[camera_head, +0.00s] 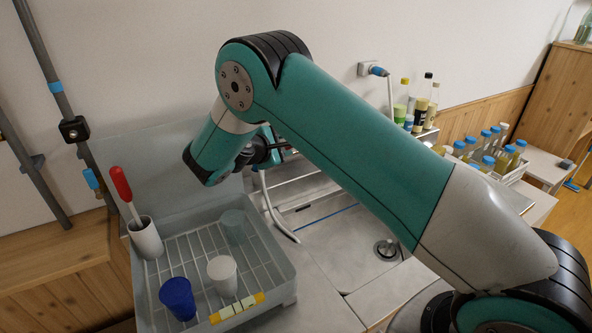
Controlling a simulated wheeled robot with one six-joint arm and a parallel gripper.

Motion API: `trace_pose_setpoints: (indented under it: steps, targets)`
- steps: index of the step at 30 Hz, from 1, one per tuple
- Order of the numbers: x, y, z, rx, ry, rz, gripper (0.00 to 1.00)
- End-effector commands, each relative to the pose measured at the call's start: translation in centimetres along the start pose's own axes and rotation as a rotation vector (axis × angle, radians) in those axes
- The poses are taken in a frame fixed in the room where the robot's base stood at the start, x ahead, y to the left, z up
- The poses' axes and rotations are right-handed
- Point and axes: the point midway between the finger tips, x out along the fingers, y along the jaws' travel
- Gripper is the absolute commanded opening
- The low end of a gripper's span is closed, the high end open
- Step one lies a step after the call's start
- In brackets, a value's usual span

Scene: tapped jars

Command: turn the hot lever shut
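My arm reaches across the picture from the lower right to the upper left. Its dark end with my gripper (274,150) shows small beneath the upper arm link, above the back edge of the sink. The fingers are too small and too covered to tell whether they are open or shut. A thin pale curved pipe (272,210), perhaps the tap's spout, comes down below the gripper to the sink's left side. I cannot make out the hot lever; that spot is hidden by my arm and wrist.
A grey dish rack (276,262) stands left of the metal sink (345,245). It holds a blue cup (178,297), a white cup (222,274) and a red-handled brush (121,184) in a holder. Bottles (421,104) and blue-capped jars (489,150) stand at right.

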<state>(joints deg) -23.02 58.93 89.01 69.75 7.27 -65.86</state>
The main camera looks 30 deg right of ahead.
Motion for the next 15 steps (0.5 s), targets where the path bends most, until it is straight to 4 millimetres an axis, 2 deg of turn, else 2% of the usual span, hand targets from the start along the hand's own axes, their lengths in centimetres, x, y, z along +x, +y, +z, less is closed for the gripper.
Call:
trace_pose_setpoints:
  steps: [15]
  targets:
    - [4.3,-0.1,0.0,0.001,-0.001,-0.001,0.39]
